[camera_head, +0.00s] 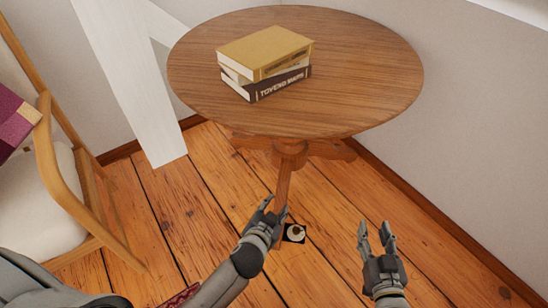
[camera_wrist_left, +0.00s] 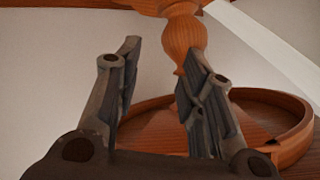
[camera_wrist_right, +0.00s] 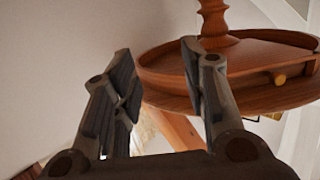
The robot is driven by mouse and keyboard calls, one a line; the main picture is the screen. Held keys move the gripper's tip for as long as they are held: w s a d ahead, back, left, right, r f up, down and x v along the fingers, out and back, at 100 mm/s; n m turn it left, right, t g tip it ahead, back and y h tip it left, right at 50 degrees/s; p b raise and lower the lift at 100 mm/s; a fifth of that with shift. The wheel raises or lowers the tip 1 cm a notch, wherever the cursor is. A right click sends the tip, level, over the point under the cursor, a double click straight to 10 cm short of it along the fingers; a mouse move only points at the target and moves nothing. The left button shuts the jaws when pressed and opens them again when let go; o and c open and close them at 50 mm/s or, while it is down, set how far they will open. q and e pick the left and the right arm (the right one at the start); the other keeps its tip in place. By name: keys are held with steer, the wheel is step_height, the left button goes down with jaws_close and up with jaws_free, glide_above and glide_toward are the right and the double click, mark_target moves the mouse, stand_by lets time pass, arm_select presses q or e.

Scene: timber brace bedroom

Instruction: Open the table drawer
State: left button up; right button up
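The round wooden table (camera_head: 370,75) stands ahead in the head view; its top hides any drawer there. In the right wrist view a box-like wooden drawer (camera_wrist_right: 245,62) with a small yellowish knob (camera_wrist_right: 279,79) shows against the table's round top (camera_wrist_right: 180,75), beside the turned pedestal (camera_wrist_right: 213,20). It looks shut. The left wrist view shows the round rim (camera_wrist_left: 295,140) and pedestal (camera_wrist_left: 184,35). My left gripper (camera_head: 275,207) is open and empty, low in front of the table. My right gripper (camera_head: 375,236) is open and empty, further right, apart from the table and knob.
Stacked books (camera_head: 265,60) lie on the tabletop. A wooden chair (camera_head: 50,190) with a pale seat stands at left, near a white slanted brace (camera_head: 130,80). A small dark item (camera_head: 294,233) lies on the floor. A wall (camera_head: 480,130) bounds the right side.

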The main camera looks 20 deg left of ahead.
arm_select(q)
step_height(320, 180, up, 18)
steer(key=a+n+t+y+b, duration=0.2)
steer(key=n+t+b, duration=0.1)
steer(key=t+b, duration=0.4)
steer(key=shift+g, duration=0.7)
steer(key=shift+w+a+b, duration=0.15)
steer(key=shift+w+b, duration=0.15)
steer(key=shift+w, duration=1.45)
steer(key=shift+w+a+b, duration=0.2)
steer(key=shift+w+b, duration=0.1)
steer(key=shift+w, duration=1.45)
steer(key=shift+w+a+b, duration=0.15)
steer(key=shift+w+b, duration=0.15)
steer(key=shift+w, duration=1.45)
arm_select(e)
steer(key=s+r+t+y, duration=0.1)
steer(key=s+r+t, duration=0.2)
steer(key=r, duration=0.9)
steer(key=s+r+t+y, duration=0.2)
steer(key=s+r+t, duration=0.2)
steer(key=r, duration=0.9)
steer(key=shift+d+t, duration=0.35)
steer(key=shift+t, duration=1.15)
arm_select(q)
steer(key=shift+c, duration=0.3)
jaws_close()
